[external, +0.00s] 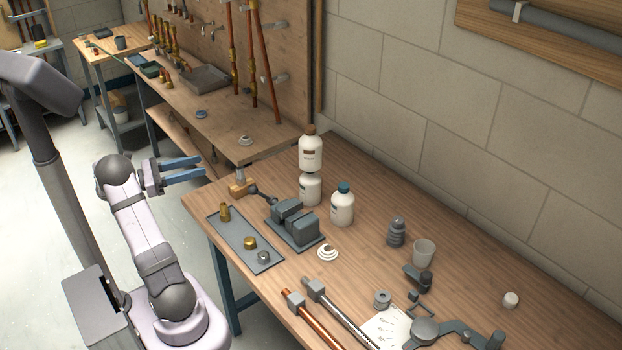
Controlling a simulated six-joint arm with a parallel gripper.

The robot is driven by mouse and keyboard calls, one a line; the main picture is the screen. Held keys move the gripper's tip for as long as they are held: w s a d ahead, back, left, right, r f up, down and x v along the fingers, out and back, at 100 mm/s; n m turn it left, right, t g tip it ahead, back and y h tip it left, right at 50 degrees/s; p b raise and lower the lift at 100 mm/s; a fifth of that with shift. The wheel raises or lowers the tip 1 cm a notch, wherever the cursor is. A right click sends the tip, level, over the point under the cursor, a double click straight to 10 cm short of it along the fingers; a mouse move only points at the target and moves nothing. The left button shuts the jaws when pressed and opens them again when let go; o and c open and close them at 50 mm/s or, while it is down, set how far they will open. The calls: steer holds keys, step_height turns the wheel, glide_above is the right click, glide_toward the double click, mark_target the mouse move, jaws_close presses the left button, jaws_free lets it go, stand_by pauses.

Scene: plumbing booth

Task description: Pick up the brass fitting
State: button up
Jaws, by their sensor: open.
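Two brass pieces stand on a dark grey tray (236,234) at the left edge of the near workbench. One is a taller brass fitting (224,212) near the tray's back end. The other is a low, wide brass fitting (250,243) nearer its front. I cannot tell which one the task means. My gripper (202,167) has two blue fingers, spread apart with nothing between them. It is above and to the left of the tray, clear of both fittings.
A grey nut (264,257) shares the tray. A dark vise (293,224) stands just right of it, with a wooden-brown block (241,187) behind. White bottles (342,205) stand farther right. Copper and steel pipes (315,318) lie in front. A second bench (215,115) is behind.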

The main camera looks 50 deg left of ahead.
glide_toward(224, 204)
steer(key=w, duration=0.1)
steer(key=w+f, duration=0.1)
steer(key=shift+w+d, duration=0.3)
steer(key=shift+p+x, duration=0.65)
steer(key=shift+x, duration=0.7)
steer(key=shift+f+p+x, duration=0.2)
steer(key=shift+p+x, duration=0.8)
steer(key=shift+x, duration=1.3)
jaws_close()
